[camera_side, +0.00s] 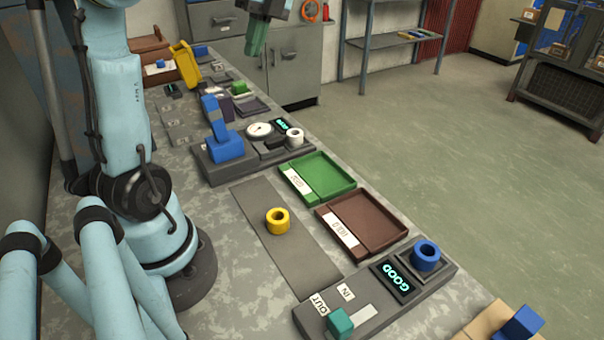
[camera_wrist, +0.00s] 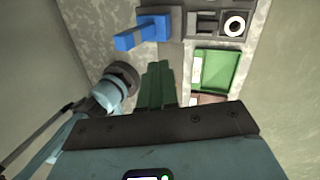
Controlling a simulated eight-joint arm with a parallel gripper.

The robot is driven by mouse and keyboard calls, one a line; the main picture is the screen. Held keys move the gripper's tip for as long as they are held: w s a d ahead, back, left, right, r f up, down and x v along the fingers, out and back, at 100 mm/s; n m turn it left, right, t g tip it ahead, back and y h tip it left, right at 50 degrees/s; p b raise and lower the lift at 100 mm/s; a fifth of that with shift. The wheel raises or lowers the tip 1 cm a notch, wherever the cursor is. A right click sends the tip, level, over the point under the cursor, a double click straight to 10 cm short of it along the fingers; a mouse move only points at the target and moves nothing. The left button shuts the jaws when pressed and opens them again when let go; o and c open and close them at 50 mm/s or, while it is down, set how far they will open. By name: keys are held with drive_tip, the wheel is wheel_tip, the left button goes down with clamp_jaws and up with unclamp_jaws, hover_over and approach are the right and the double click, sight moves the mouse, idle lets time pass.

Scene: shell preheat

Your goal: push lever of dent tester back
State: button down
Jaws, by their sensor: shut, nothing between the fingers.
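The dent tester (camera_side: 215,172) is a dark grey base with a round dial, a small lit display and a thick blue lever (camera_side: 224,143). The lever stands upright, leaning a little, at the left end of the base. A white ring (camera_side: 295,136) sits at the right end. In the wrist view the blue lever (camera_wrist: 143,33) is at the top, left of the white ring (camera_wrist: 236,25). My gripper (camera_side: 256,50) has green fingers, shut and empty, high above the bench near the top of the side view. Its fingers (camera_wrist: 157,68) point towards the bench, apart from the lever.
A green tray (camera_side: 345,182) and a brown tray (camera_side: 395,236) lie beside the tester. A yellow ring (camera_side: 278,221) stands on a grey strip. A second device reading GOOD (camera_side: 378,310) holds a blue ring (camera_side: 426,256). A yellow piece (camera_side: 185,64) and small items are beyond.

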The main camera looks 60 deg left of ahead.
sight(211, 95)
drive_tip(key=s+f+m, duration=0.1)
drive_tip(key=s+f, duration=0.6)
drive_tip(key=f, duration=0.2)
drive_tip(key=shift+a+f, duration=0.35)
drive_tip(key=shift+a, duration=0.05)
drive_tip(key=shift+s, duration=0.1)
idle(0.3)
drive_tip(key=shift+s+r+t, duration=0.1)
drive_tip(key=shift+s+t, duration=0.35)
drive_tip(key=shift+t, duration=0.35)
drive_tip(key=shift+s+t, duration=0.45)
drive_tip(key=shift+t, duration=0.35)
drive_tip(key=shift+s, duration=0.65)
